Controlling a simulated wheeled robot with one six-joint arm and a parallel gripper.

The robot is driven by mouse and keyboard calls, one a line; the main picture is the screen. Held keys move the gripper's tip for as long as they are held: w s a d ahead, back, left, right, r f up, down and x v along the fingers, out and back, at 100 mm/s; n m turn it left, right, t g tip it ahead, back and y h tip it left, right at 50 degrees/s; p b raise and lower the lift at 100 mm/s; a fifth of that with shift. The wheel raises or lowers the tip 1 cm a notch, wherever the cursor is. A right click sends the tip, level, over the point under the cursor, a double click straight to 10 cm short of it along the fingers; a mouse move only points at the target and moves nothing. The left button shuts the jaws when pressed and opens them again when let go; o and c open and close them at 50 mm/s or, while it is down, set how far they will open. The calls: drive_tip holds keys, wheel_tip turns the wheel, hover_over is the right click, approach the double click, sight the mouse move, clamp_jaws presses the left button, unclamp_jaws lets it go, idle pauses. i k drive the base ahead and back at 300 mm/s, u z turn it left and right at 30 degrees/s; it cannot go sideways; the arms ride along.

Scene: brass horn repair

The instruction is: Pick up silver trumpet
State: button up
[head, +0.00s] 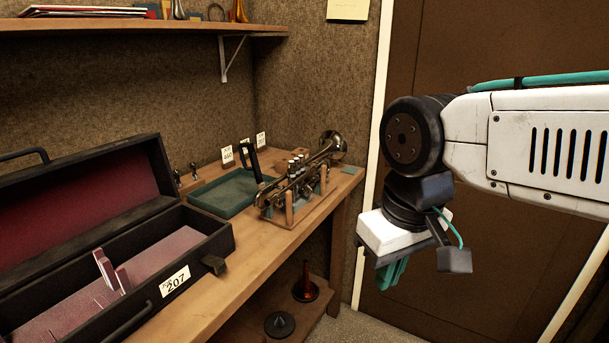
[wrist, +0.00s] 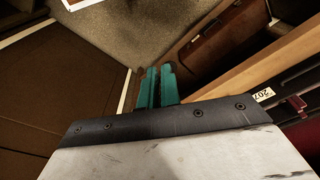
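The silver trumpet (head: 333,147) rests on a wooden cradle with upright pegs (head: 289,207) on the workbench in the head view. Its bell points to the back right and its valves stand up in the middle; the cradle hides parts of its lower side. My gripper (head: 393,274), with teal fingers, hangs in the air to the right of the bench, apart from the trumpet. In the wrist view my gripper (wrist: 158,86) shows its two fingers together, with nothing held between them. The trumpet does not show in the wrist view.
An open black case (head: 222,237) with a red lining and a 207 label fills the bench's left front. A green-lined tray (head: 222,194) lies behind the trumpet's left end. A shelf (head: 140,25) hangs above. A lower shelf (head: 262,318) holds mutes.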

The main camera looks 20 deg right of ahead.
sight(332, 143)
drive_tip(key=k, duration=1.1)
drive_tip(key=u, duration=0.8)
drive_tip(key=i, duration=0.9)
drive_tip(key=z, duration=0.5)
drive_tip(key=i, duration=0.9)
drive_tip(key=z, duration=0.7)
